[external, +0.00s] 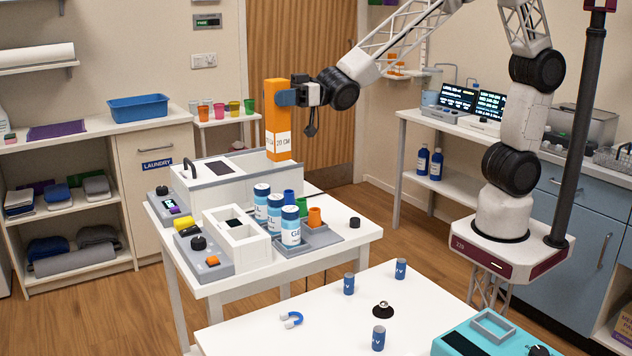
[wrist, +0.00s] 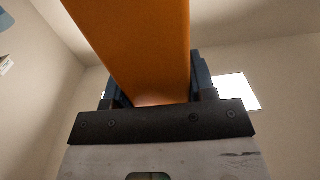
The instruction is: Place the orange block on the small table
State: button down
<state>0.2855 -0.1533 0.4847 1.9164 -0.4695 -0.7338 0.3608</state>
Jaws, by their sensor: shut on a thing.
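The orange block (external: 278,125) is tall, with a white printed label near its lower end. My gripper (external: 286,97) is shut on its upper part and holds it upright. In the external view its lower end overlaps the grey-and-white box unit on the white table (external: 345,225); I cannot tell the gap beneath it. In the wrist view the block (wrist: 140,45) fills the space between my gripper's two dark fingers (wrist: 158,88). A small white stand (external: 222,122) with several coloured cups is at the back. The frames do not show which table is the small one.
The white table is crowded with the box unit (external: 225,185), blue-white bottles (external: 290,230), a white open box (external: 238,238) and a grey tray (external: 318,238). Its right front has some free room. A front table (external: 250,335) carries blue cylinders and a magnet.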

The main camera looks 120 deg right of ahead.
jog(key=s+d+f, duration=0.1)
jog(key=s+d, duration=0.3)
jog(key=d, duration=0.5)
jog(key=s+d, duration=0.3)
jog(key=d, duration=0.6)
jog(key=shift+s+f, duration=0.2)
jog(key=shift+f, duration=2.6)
notch_tip(320, 180, down, 6)
jog(key=shift+f, duration=2)
